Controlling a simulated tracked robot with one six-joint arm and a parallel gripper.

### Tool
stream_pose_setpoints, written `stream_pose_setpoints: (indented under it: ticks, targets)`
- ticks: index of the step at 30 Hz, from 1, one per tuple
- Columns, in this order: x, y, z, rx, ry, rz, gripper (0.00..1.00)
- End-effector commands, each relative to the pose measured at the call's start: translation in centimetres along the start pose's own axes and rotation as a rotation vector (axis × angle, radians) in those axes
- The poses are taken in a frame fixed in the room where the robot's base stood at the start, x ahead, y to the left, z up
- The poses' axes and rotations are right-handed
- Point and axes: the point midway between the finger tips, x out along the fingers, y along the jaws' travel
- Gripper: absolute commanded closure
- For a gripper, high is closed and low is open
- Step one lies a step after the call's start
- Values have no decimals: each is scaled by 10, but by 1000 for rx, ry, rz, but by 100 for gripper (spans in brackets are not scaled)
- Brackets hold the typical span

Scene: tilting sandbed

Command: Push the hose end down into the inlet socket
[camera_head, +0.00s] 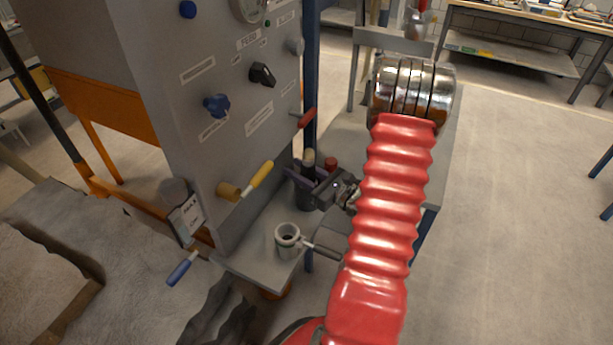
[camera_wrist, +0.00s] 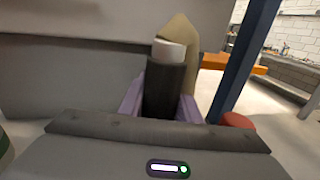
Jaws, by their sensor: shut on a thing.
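My gripper (camera_head: 296,177) has purple fingers and is shut on the hose end (camera_head: 306,193), a dark upright cylinder. In the wrist view the hose end (camera_wrist: 165,88) stands between the fingers (camera_wrist: 158,108), with a pale band at its far end. The inlet socket (camera_head: 287,233) is a light grey round collar with a dark hole, on the small shelf below the panel. The hose end appears above the socket in the picture, apart from it. Its exact sideways offset cannot be told. The socket is not recognisable in the wrist view.
The grey panel cabinet (camera_head: 220,110) stands left of my gripper. A yellow-handled valve (camera_head: 258,176) and a red lever (camera_head: 307,118) stick out from it. A metal lever (camera_head: 325,250) extends right from the socket. A blue post (camera_wrist: 243,60) stands right in the wrist view.

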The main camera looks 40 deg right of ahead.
Motion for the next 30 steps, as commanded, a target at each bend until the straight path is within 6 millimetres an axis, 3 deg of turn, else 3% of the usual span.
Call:
stream_pose_setpoints:
  ticks: [11, 27, 30]
  targets:
    - [-4, -1, 10, -3, -2, -1, 100]
    - [-4, -1, 71, -4, -2, 1, 100]
    - [-16, -4, 71, 0, -1, -3, 100]
